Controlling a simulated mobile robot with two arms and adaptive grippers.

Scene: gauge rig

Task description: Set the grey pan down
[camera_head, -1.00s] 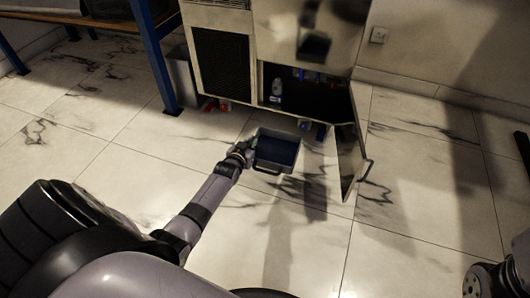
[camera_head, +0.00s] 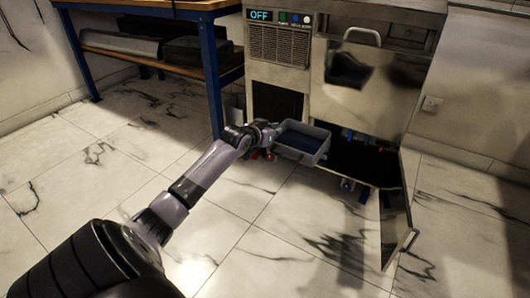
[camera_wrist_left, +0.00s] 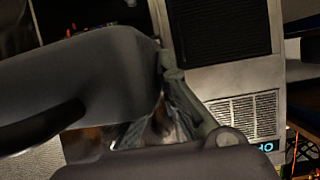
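The grey pan (camera_head: 301,146) is a rectangular, open-topped tray with a dark blue inside. It is held in the air at the left front of the machine's open lower compartment, overlapping its left edge in the head view. My left gripper (camera_head: 271,133) is at the pan's left side and is shut on it. In the left wrist view the dark fingers (camera_wrist_left: 155,125) fill much of the picture, and the exact grip is hard to make out. My right gripper is out of view.
The steel machine (camera_head: 280,44) has an "OFF" display. Its compartment door (camera_head: 396,215) stands open to the right. Small red and blue items lie low around the compartment. A blue-legged bench (camera_head: 212,75) stands at left. The marble floor (camera_head: 270,255) in front is clear.

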